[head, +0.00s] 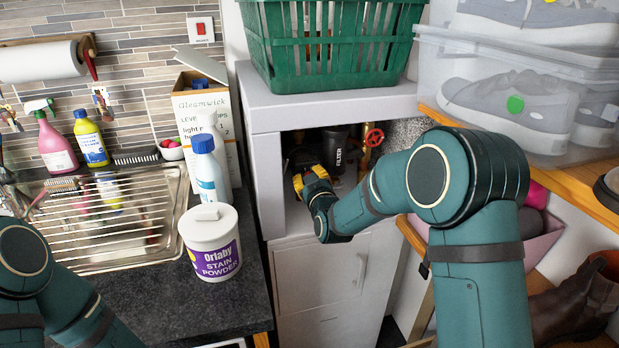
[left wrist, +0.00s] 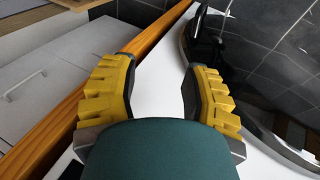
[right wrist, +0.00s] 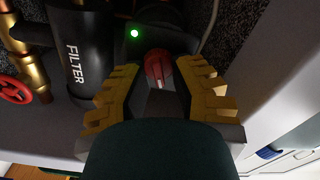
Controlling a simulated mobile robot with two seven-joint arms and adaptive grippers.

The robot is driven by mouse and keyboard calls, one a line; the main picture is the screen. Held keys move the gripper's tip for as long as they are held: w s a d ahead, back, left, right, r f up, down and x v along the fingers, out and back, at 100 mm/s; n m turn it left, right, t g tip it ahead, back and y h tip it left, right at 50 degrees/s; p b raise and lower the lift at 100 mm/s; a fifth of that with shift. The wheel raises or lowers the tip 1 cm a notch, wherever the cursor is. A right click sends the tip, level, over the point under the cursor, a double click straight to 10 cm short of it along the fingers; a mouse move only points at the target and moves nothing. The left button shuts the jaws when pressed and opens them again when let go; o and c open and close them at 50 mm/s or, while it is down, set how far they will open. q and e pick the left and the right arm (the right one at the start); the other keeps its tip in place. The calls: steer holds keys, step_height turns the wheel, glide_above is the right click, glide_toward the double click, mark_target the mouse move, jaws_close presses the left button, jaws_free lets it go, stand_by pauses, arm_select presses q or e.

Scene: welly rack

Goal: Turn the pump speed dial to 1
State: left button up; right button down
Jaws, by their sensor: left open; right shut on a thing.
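The pump speed dial (right wrist: 158,69) is a red round knob on the front of a dark pump housing (right wrist: 172,38). A green light glows on the housing, left of the knob. My right gripper (right wrist: 157,82) is shut on the dial, with a yellow finger at each side. The dial's number marks cannot be read. In the head view my right gripper (head: 311,182) reaches into the grey cupboard opening, and the dial is hidden there. My left gripper (left wrist: 162,68) is open and empty; it is outside the head view.
A black filter (right wrist: 80,55) and a red valve wheel (right wrist: 14,90) on brass pipes sit left of the dial. The grey cupboard (head: 262,110) encloses the pump, with a green basket (head: 330,45) on top. A stain powder tub (head: 212,250) stands on the counter.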

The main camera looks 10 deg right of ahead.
steer(key=shift+r, duration=0.15)
steer(key=c, duration=0.8)
jaws_free()
steer(key=s, duration=1.2)
steer(key=shift+d, duration=0.3)
